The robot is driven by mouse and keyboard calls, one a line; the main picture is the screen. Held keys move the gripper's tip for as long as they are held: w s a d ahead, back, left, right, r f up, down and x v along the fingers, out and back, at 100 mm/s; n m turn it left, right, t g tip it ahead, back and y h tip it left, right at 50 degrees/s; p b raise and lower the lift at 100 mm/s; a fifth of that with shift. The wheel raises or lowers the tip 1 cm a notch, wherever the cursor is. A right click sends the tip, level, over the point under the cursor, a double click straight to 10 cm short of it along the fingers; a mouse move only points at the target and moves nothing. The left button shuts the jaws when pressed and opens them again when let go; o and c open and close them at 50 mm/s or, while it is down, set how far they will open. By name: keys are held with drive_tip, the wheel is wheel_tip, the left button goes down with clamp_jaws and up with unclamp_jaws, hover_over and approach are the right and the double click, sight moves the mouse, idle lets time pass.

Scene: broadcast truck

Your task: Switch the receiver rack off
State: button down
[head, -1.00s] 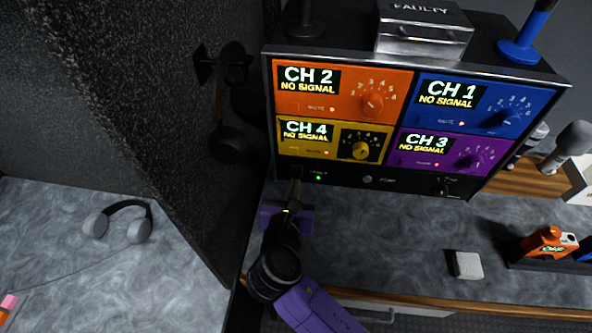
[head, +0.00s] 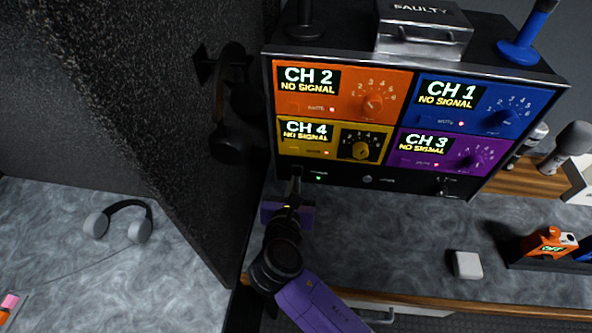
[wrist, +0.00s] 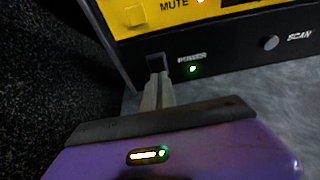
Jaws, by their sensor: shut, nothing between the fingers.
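The receiver rack (head: 345,177) stands on the counter with four coloured channel panels. Each screen reads NO SIGNAL. Its black bottom strip carries a power switch (wrist: 156,63) at the left end, labelled POWER, with a green light (wrist: 193,69) lit beside it; the light also shows in the head view (head: 318,178). My gripper (head: 296,181) is shut and empty, pointing up at the strip's left end. In the wrist view its fingertips (wrist: 158,79) are at the lower edge of the switch and partly cover it. I cannot tell whether they touch it.
A black textured wall (head: 150,110) stands close on the left, with dark headphones (head: 232,105) hung on it. A metal box marked FAULTY (head: 420,38) sits on the rack. A small white block (head: 467,265) lies on the counter at right; the middle is clear.

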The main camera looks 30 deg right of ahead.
drive_tip(key=shift+w+d+f, duration=0.1)
drive_tip(key=shift+w+d, duration=0.15)
idle(0.3)
drive_tip(key=shift+s+a+r+p, duration=0.35)
drive_tip(key=shift+p, duration=0.2)
drive_tip(key=shift+p+v, duration=2.15)
drive_tip(key=shift+v, duration=0.85)
drive_tip(key=shift+f, duration=0.15)
